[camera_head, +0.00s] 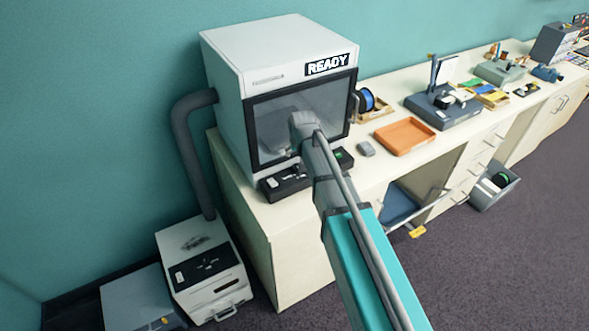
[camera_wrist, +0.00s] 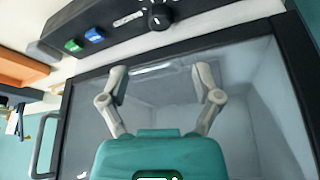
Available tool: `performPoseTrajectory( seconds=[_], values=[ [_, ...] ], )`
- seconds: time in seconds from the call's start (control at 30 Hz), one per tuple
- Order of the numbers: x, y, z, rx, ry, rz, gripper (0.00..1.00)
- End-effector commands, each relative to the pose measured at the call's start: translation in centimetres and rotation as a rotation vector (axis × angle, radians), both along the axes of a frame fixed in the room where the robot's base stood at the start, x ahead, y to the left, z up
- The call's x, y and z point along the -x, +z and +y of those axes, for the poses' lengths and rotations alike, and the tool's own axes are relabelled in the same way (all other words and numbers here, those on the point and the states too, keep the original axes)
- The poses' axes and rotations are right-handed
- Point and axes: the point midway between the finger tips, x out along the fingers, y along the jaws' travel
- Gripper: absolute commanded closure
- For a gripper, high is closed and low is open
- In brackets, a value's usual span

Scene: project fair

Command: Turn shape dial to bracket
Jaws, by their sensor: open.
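A black round dial (camera_wrist: 158,17) with a light pointer mark sits on the dark control strip (camera_wrist: 75,30) at the top of the wrist view. A pale label lies beside it on the strip; its print is too small to read. My gripper (camera_wrist: 160,78) is open and empty, its two grey fingers spread in front of the machine's glass door (camera_wrist: 150,105). The dial is apart from the fingers. In the head view my gripper (camera_head: 302,122) is before the door of the white machine (camera_head: 225,95), and my arm hides the strip's middle.
A green button (camera_wrist: 74,45) and a blue button (camera_wrist: 95,34) share the strip. An orange tray (camera_head: 405,136) and a grey block (camera_head: 366,149) lie on the counter right of the machine.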

Motion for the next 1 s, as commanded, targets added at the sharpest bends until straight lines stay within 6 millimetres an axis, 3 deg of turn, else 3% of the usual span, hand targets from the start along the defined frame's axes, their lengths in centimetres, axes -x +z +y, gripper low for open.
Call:
performPoseTrajectory(
  seconds=[1.0],
  values=[
    [-3.2, -8.1, 0.6, -0.001, -0.001, -0.001, 0.18]
  ],
)
